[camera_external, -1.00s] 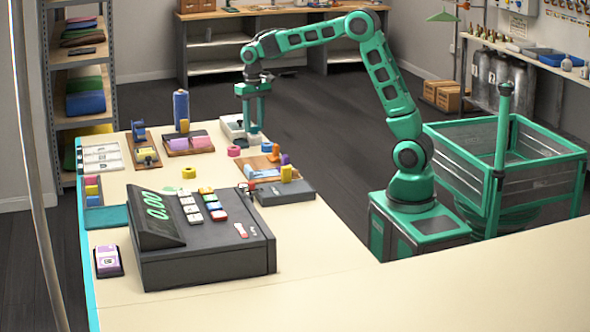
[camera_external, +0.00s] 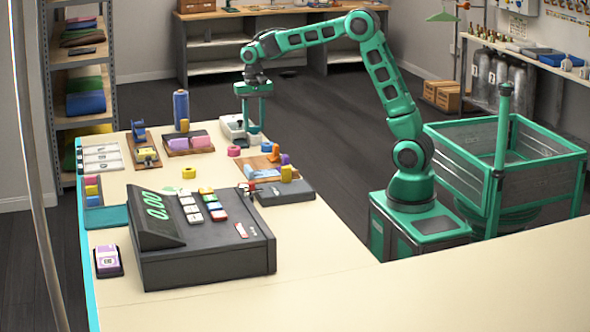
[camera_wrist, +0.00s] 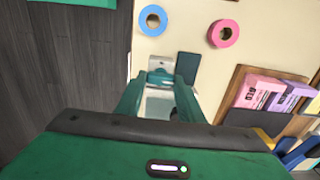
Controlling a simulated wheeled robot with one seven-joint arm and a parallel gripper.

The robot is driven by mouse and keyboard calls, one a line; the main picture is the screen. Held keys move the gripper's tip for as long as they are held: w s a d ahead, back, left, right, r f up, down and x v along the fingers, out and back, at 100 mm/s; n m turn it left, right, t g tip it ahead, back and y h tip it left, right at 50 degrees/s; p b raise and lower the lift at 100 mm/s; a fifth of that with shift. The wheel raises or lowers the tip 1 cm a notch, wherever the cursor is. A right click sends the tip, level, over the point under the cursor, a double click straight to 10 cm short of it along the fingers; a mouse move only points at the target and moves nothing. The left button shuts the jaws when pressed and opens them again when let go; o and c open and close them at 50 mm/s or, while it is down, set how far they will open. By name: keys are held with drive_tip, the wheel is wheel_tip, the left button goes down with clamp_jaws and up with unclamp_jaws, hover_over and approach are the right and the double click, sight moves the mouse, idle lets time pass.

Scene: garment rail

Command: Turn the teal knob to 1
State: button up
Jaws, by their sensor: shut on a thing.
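My gripper (camera_external: 254,122) points straight down at the far edge of the bench, beside a white unit (camera_external: 230,127). In the wrist view its two teal fingers (camera_wrist: 160,84) are shut on a small teal piece between them, which I take to be the teal knob (camera_wrist: 160,77). Pale plate surface shows around and below the knob. In the outside view the knob is small and mostly merged with the fingertips. The number marks and the knob's pointer cannot be read in either view.
A blue roll (camera_wrist: 153,20) and a pink roll (camera_wrist: 223,33) lie near the fingers. A dark flat piece (camera_wrist: 188,66) lies just right of them. A wooden tray with pink and purple blocks (camera_wrist: 262,92) is further right. A cash register (camera_external: 205,245) stands nearer the camera.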

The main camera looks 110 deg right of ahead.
sight(253, 127)
drive_tip(key=shift+w+a+r, duration=0.1)
drive_tip(key=shift+w+a, duration=0.1)
drive_tip(key=shift+w, duration=0.05)
drive_tip(key=o, duration=0.8)
drive_tip(key=shift+s, duration=0.1)
drive_tip(key=shift+d, duration=0.1)
wheel_tip(253, 127, up, 11)
drive_tip(key=shift+f, duration=0.15)
